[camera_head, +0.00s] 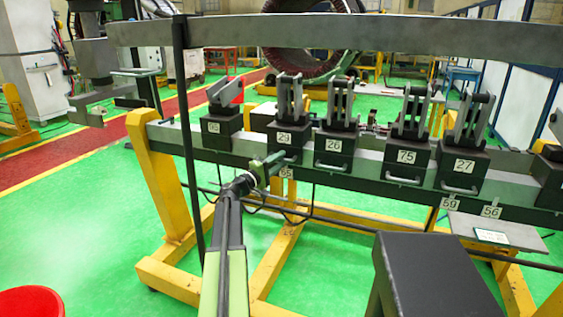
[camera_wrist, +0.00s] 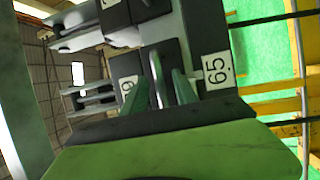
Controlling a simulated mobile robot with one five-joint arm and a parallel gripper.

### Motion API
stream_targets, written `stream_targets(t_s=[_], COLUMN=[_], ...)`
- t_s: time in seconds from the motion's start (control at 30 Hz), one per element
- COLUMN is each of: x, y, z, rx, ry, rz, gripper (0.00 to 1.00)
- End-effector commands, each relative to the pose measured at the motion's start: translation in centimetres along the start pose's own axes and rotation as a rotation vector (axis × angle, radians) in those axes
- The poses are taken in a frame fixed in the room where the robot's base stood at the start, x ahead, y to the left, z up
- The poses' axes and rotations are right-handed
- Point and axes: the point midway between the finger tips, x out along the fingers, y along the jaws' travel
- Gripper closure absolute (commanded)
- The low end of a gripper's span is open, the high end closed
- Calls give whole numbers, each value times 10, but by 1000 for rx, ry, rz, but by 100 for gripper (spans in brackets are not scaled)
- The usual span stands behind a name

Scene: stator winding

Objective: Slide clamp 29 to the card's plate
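Clamp 29 (camera_head: 284,137) is a dark block with an upright grey fork on top and a white number label. It sits on the grey rail (camera_head: 185,137) between the leftmost clamp and clamp 26. My gripper (camera_head: 272,164) is at its lower front, by the handle. In the wrist view, the two fingers of my gripper (camera_wrist: 165,88) stand on either side of the handle area. I cannot tell whether they grip it. The clamp's label (camera_wrist: 127,88) is partly hidden by a finger. A plate that seems to read 65 (camera_wrist: 217,70) is on the rail's front just below the clamp.
Clamps 26 (camera_head: 333,147), 75 (camera_head: 406,158) and 27 (camera_head: 464,167) stand to the right. A clamp with a tilted fork (camera_head: 221,125) stands to the left. Plates 59 (camera_head: 449,203) and 56 (camera_head: 491,212) are farther right. A long grey bar (camera_head: 340,32) crosses above.

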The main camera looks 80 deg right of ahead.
Motion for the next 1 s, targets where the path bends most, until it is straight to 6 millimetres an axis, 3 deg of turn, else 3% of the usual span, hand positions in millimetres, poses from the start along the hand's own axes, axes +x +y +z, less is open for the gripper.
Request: stream_targets(t_s=[0.5,0.7,1.0], x=[-137,-161,-164], y=[-2,-1,0], z=[1,0,0], rx=[0,0,0], ry=[2,-1,-2], rz=[0,0,0], gripper=[66,66,66])
